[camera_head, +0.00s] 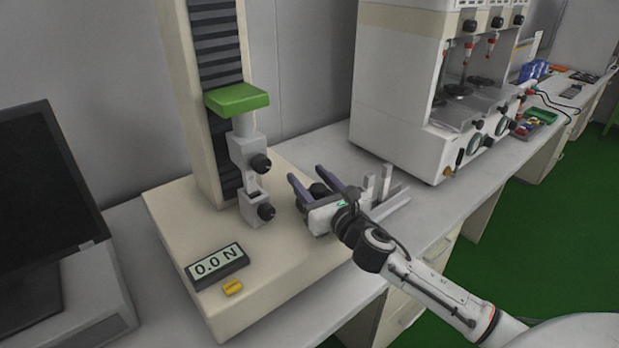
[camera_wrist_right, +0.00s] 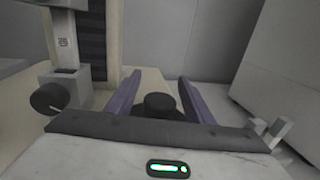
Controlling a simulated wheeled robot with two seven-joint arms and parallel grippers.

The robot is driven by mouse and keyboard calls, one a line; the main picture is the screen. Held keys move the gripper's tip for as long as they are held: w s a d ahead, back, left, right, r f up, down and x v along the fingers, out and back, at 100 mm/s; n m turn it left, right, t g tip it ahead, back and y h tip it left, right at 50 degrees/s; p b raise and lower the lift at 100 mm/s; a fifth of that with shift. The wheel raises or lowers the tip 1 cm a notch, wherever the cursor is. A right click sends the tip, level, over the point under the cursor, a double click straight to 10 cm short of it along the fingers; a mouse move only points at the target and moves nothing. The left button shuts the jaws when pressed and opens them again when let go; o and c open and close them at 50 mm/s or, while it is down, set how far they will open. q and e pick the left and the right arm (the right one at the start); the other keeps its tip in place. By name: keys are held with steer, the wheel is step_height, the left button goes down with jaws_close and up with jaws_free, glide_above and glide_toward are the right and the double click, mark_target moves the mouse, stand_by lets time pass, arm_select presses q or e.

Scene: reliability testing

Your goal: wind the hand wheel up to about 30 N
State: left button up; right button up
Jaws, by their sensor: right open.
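The test stand (camera_head: 200,120) carries a green crosshead (camera_head: 236,97) above two clamps with black knobs. Its display (camera_head: 216,267) reads 0.0 N. A black round part that looks like the hand wheel (camera_head: 318,190) sits low at the stand's right side, partly hidden by my right gripper (camera_head: 306,173). In the right wrist view the black part (camera_wrist_right: 160,104) shows between the two purple fingers (camera_wrist_right: 157,78). The fingers are open on either side of it, with visible gaps. I cannot see my left gripper.
The upper clamp knob (camera_head: 260,164) and lower clamp knob (camera_head: 265,211) stick out left of my right gripper. A yellow button (camera_head: 233,288) is in front of the display. A dark monitor (camera_head: 45,200) stands left, and a large white machine (camera_head: 405,90) stands behind right.

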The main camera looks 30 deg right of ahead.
arm_select(q)
steer(key=shift+w+r, duration=0.15)
steer(key=shift+w, duration=0.2)
arm_select(e)
steer(key=shift+w, duration=0.1)
steer(key=c, duration=1)
arm_select(q)
steer(key=shift+s, duration=0.15)
arm_select(e)
steer(key=shift+c, duration=0.2)
